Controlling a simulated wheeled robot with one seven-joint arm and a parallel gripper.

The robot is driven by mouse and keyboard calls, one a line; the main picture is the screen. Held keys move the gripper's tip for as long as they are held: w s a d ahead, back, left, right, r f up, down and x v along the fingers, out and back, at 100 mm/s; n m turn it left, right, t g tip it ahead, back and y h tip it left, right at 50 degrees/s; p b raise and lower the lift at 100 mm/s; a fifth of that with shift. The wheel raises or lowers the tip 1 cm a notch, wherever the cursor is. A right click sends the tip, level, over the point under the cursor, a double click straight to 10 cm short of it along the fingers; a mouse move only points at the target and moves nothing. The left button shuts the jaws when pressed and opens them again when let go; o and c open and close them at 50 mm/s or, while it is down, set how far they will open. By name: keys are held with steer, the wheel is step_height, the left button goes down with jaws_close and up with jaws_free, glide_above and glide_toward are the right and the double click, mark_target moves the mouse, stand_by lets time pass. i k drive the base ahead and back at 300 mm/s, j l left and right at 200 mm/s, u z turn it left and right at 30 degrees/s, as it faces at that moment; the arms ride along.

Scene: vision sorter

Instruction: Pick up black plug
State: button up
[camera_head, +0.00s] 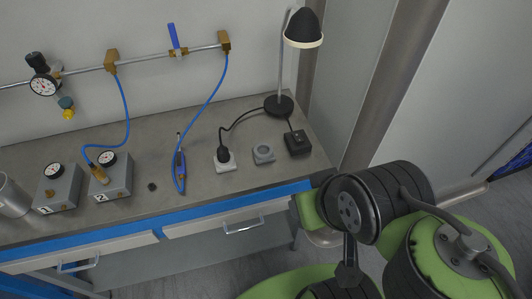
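The black plug (223,154) stands upright on a white socket block (225,164) on the grey worktop. A black cable runs from the plug up and right to the foot of a desk lamp (279,105). A grey socket block (263,152) sits just to the right of the white one, with nothing in it. My green and black arm is at the lower right, apart from the plug and in front of the bench. I cannot make out my gripper's fingers in this view.
A black box (298,142) on a cable stands near the worktop's right end. A blue hose tool (180,165) lies left of the plug. Further left are grey gauge boxes (110,180) and a metal cup (12,197). A drawer handle (243,226) projects from the bench front.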

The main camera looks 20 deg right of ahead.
mark_target(224, 156)
steer(key=i+j+u, duration=0.1)
steer(key=u, duration=0.3)
steer(key=i+j+u, duration=0.1)
steer(key=u, duration=0.3)
steer(key=i+j+u, duration=0.1)
steer(key=u, duration=0.3)
steer(key=i+j+u, duration=0.1)
steer(key=u, duration=0.35)
steer(key=i, duration=0.05)
